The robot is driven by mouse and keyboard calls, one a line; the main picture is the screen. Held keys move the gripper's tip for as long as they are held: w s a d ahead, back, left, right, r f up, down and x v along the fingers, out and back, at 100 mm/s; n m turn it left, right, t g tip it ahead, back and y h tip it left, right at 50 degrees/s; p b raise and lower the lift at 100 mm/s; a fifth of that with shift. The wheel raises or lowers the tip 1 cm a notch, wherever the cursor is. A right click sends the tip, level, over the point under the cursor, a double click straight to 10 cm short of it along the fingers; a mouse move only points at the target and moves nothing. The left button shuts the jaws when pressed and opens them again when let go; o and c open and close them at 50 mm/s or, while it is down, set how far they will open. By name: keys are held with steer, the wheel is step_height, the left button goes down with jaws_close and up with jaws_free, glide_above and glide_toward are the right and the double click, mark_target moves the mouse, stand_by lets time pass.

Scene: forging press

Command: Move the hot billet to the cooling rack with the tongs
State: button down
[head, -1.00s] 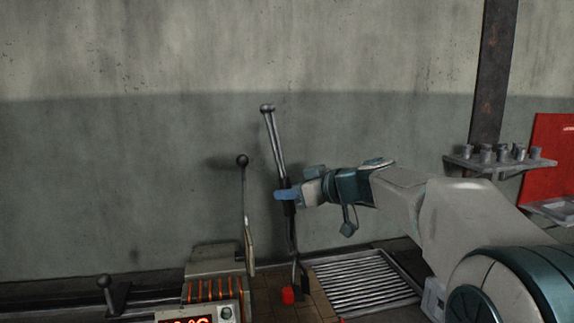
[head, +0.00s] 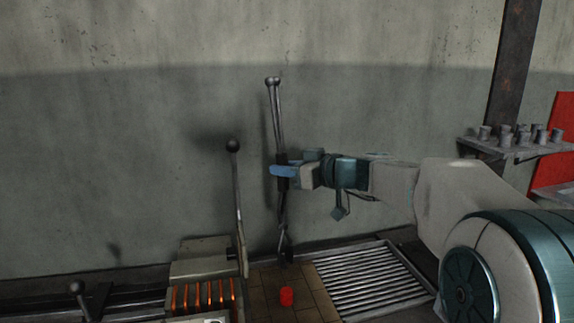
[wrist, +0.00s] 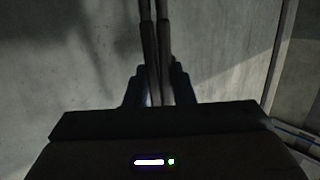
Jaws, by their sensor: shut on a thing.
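The tongs (head: 278,125) stand nearly upright in my gripper (head: 284,171), which is shut on their dark grips. Their dark jaws (head: 286,250) point down. The billet (head: 287,297), a small glowing red cylinder, sits on the brown brick surface (head: 262,285). The tong jaws appear above and behind the billet, apart from it. The cooling rack (head: 372,283), a slatted metal grid, lies to the right of the bricks with nothing on it. In the wrist view, the two tong handles (wrist: 154,45) run up between my gripper's fingers (wrist: 156,90).
A machine with orange coils (head: 202,297) stands left of the bricks. An upright ball-topped lever (head: 236,190) rises close to the tongs' left. A second knob (head: 78,288) is at far left. A shelf with small cylinders (head: 515,143) is at right. A wall stands behind.

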mark_target(287, 190)
step_height(287, 190, down, 5)
steer(key=b, duration=0.3)
steer(key=shift+f, duration=0.1)
stand_by(0.5)
steer(key=c, duration=1.6)
jaws_free()
steer(key=o, duration=0.6)
steer(key=shift+c, duration=0.2)
steer(key=shift+b, duration=0.35)
